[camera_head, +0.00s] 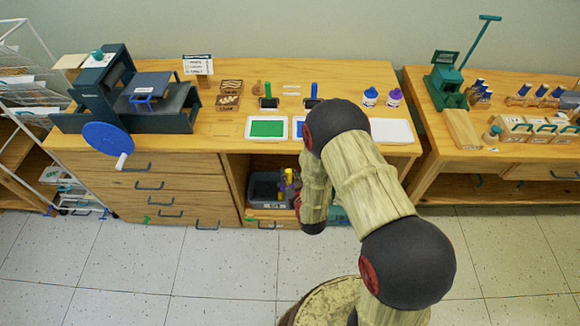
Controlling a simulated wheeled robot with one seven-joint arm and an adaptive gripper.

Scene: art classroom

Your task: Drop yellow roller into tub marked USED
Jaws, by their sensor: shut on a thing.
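The yellow roller (289,175) shows as a small upright yellow handle in the open shelf space under the workbench. My gripper (291,188) is beside it, small and partly hidden by my arm, and is shut on the roller. A dark grey tub (262,203) stands on the low shelf, just left of and below my gripper. A second yellow bit (281,194) shows by the tub's right side; I cannot tell what it belongs to. No USED mark can be read on the tub from here.
A teal thing (339,215) on the shelf is mostly hidden behind my arm. The workbench top (230,108) above carries a press (150,100), a green tray (267,128), rollers with green and blue handles and two bottles. The drawers (150,186) are left of the shelf space.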

